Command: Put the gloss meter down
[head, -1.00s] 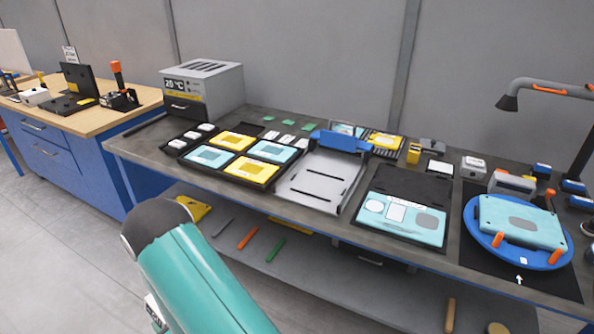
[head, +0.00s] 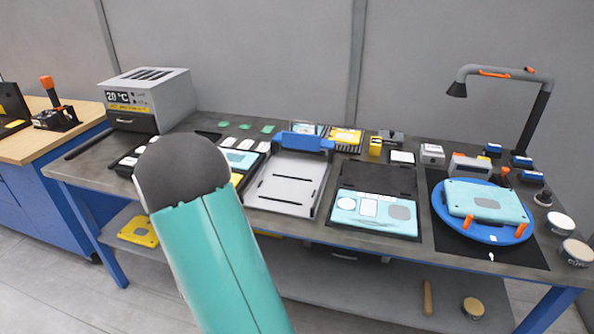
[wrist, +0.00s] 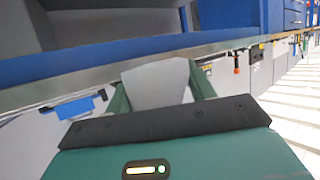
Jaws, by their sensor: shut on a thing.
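My gripper (wrist: 158,92) shows in the wrist view, with its green fingers on both sides of a light grey block, the gloss meter (wrist: 158,76). It is shut on this block, and only one plain face of it shows. The head view shows my teal arm with its dark rounded joint, but neither the gripper nor the held block. The workbench (head: 300,233) stands beyond my arm. In the wrist view a blue-edged bench top (wrist: 60,66) runs behind the held block; I see no contact between them.
A grey tray (head: 283,192), a black case with a teal panel (head: 375,212) and a blue turntable (head: 485,231) carrying a teal panel crowd the bench. An arched lamp (head: 500,72) rises at the right. A grey oven-like box (head: 150,95) stands left. Bare strips show along the front edge.

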